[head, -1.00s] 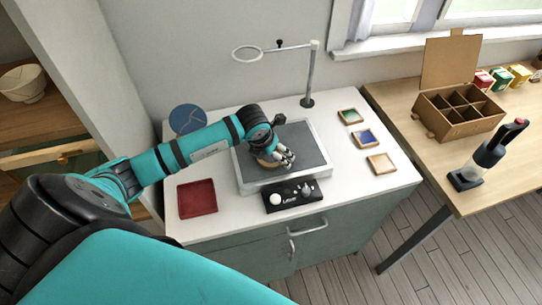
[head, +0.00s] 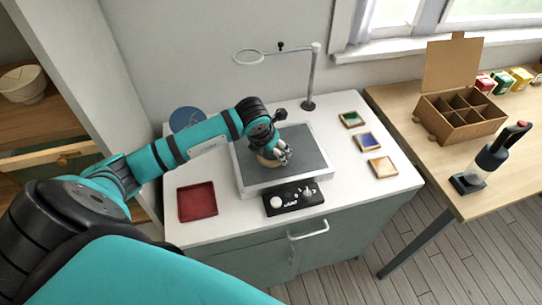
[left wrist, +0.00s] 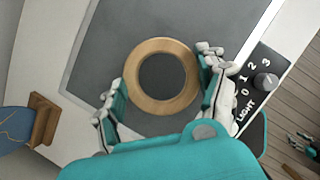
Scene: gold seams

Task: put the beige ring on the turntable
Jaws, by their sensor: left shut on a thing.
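The beige ring (left wrist: 137,77) is a flat wooden-looking hoop, seen between the fingers of my left gripper (left wrist: 163,92) in the left wrist view. My left gripper is shut on it. In the head view the ring (head: 268,160) shows as a small tan patch under my left gripper (head: 281,155), over the dark grey panel (head: 306,145) in its white frame. I cannot tell whether the ring touches the panel. I do not make out a turntable. What looks like my right gripper (left wrist: 304,145) shows small at the right edge of the left wrist view, apart from the ring.
A black control box (head: 295,198) marked LIGHT sits in front of the panel. A red tray (head: 197,201) is at left, several small colour trays (head: 367,141) at right. A magnifier stand (head: 309,80) rises behind. A divided box (head: 462,115) stands on the wooden table.

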